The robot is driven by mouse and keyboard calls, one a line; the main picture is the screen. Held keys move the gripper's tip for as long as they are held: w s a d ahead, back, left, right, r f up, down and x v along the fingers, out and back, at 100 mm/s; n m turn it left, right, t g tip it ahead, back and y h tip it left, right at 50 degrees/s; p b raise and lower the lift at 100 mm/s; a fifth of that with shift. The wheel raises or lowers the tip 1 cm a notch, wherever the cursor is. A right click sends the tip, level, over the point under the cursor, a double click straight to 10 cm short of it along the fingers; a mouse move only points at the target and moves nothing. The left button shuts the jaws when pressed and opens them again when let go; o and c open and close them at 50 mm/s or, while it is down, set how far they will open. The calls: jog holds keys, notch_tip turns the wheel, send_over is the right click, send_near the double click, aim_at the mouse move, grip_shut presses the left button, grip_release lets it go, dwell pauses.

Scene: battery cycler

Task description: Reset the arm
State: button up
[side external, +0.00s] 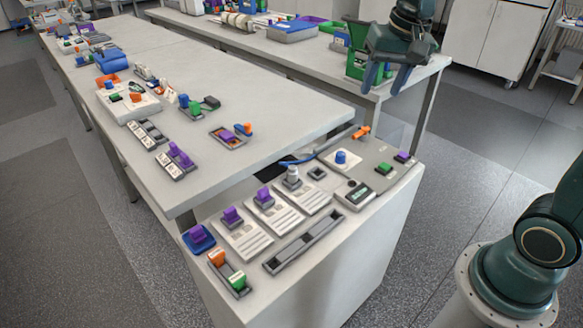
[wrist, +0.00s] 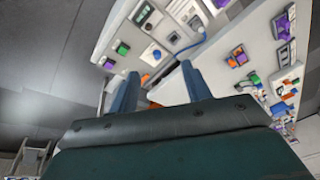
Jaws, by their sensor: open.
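My gripper (side external: 385,77) is at the upper right of the side view, raised above the back bench and apart from everything on the benches. Its two blue fingers are spread with nothing between them. In the wrist view the open fingers (wrist: 160,90) point away from the camera, toward the cycler station. The cycler station (side external: 330,245) is a light grey block with purple-topped cell holders, a blue knob (side external: 341,157), a small display unit (side external: 358,193), and green and purple buttons.
The long bench (side external: 200,75) on the left holds trays and coloured parts, including a small tray (side external: 230,136) with purple and orange pieces. A green container (side external: 357,65) stands on the back bench near my gripper. The floor between bench and arm base is clear.

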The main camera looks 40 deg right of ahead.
jog(key=s+a+n+t, duration=0.1)
jog(key=s+a+n, duration=0.1)
jog(key=s, duration=0.6)
jog(key=s+a+n+t, duration=0.1)
jog(key=s+a+n, duration=0.2)
jog(key=s, duration=0.6)
jog(key=shift+s+f+n+t, duration=0.15)
jog(key=shift+f+n+t, duration=0.2)
jog(key=shift+n, duration=0.65)
